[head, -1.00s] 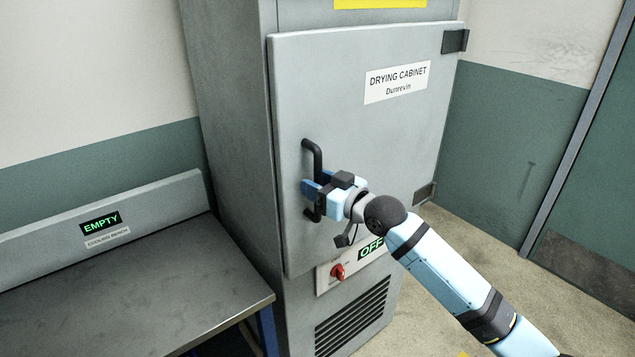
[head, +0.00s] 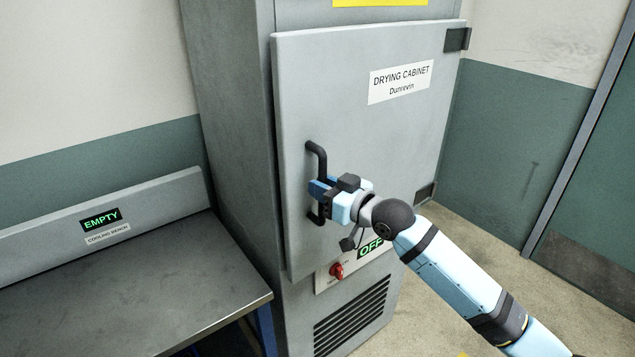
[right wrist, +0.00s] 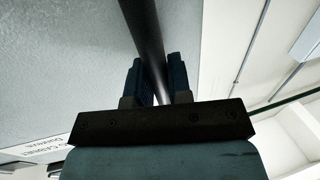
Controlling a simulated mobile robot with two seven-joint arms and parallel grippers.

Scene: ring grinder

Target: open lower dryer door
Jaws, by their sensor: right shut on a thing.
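The grey lower dryer door (head: 350,120) bears a "DRYING CABINET" label and has hinges at its right edge. Its left edge stands slightly out from the cabinet body. A black vertical bar handle (head: 319,158) is on the door's left side. My right gripper (head: 320,189) is shut on the lower part of the handle. In the right wrist view the handle bar (right wrist: 143,30) runs between the two fingers (right wrist: 157,82). My left gripper is not in view.
A cooling bench (head: 130,285) with a sign reading "EMPTY" stands to the left of the cabinet. A red switch (head: 337,271) and a lit "OFF" sign (head: 370,248) sit below the door. Open floor (head: 480,255) lies to the right.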

